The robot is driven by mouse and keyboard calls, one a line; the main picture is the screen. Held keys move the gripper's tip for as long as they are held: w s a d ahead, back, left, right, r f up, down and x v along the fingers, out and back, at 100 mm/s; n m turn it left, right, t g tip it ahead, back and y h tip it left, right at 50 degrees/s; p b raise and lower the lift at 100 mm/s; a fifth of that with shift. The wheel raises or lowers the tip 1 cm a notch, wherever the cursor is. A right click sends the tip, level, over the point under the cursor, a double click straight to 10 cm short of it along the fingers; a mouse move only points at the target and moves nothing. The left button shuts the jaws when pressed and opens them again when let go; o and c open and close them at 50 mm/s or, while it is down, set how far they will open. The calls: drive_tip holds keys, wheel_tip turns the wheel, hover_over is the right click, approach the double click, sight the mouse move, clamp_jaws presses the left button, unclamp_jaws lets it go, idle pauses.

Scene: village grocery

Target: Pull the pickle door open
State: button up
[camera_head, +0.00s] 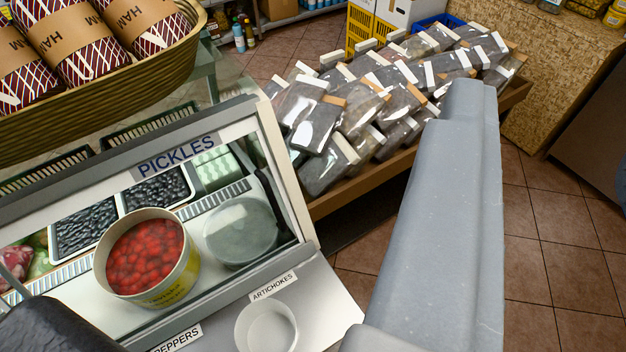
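The pickle door is a glass pane in a grey frame with a PICKLES label (177,154), on the sloping front of a display case at left. It looks shut, with dark trays (156,188) behind the glass. I cannot make out a handle. A long grey part of my gripper (440,215) rises at right, apart from the door frame. A dark rounded part, perhaps also mine, shows at the lower left corner. The fingertips are not clear, and nothing held is visible.
A wicker basket (110,88) of hams overhangs the case. A wooden stand (372,178) piled with packets is behind. Tiled floor is clear at right.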

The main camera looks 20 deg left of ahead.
drive_tip(key=w+d+n+t+h+p, duration=0.2)
drive_tip(key=w+d+t, duration=0.1)
drive_tip(key=w, duration=1)
drive_tip(key=w+a+f+n+t+y, duration=0.1)
drive_tip(key=w+f+n+y, duration=0.2)
drive_tip(key=w+f+y, duration=0.15)
drive_tip(key=n+g+y+p, duration=0.3)
drive_tip(key=n+g+y, duration=0.4)
drive_tip(key=g+y, duration=0.65)
approach(277, 206)
drive_tip(key=shift+t+y, duration=0.5)
drive_tip(key=shift+t, duration=0.35)
drive_tip(key=x, duration=0.3)
drive_tip(key=f+x, duration=0.1)
drive_tip(key=x, duration=0.5)
drive_tip(key=shift+s+a+f+b, duration=0.15)
drive_tip(key=shift+a+f+b, duration=0.15)
drive_tip(key=shift+b, duration=0.1)
